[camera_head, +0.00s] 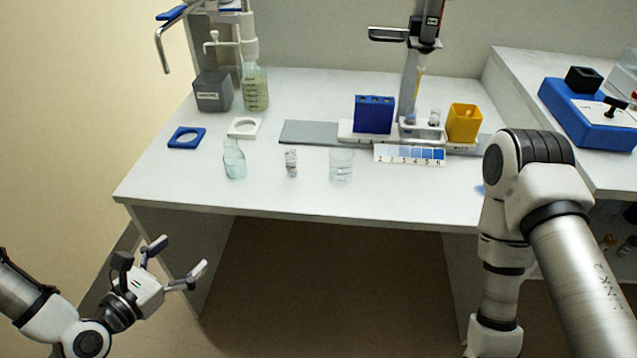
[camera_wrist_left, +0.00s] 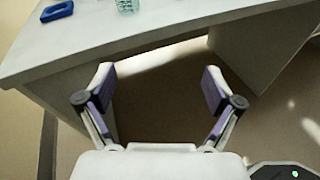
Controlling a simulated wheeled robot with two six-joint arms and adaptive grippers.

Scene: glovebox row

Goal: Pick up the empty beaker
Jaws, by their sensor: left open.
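A clear, empty-looking beaker (camera_head: 341,165) stands upright on the white bench, right of centre in the head view. A small clear vial (camera_head: 291,163) with reddish marks stands left of it, and a clear glass flask (camera_head: 234,160) is further left. My left gripper (camera_head: 179,257) is open and empty, in front of and below the bench's front edge, well away from the beaker. In the left wrist view its open fingers (camera_wrist_left: 158,86) have only floor and bench edge between them. The base of a glass vessel (camera_wrist_left: 127,5) shows at the top there. My right gripper is out of view.
The bench (camera_head: 190,185) front is clear at left. My right arm covers the bench's right front.

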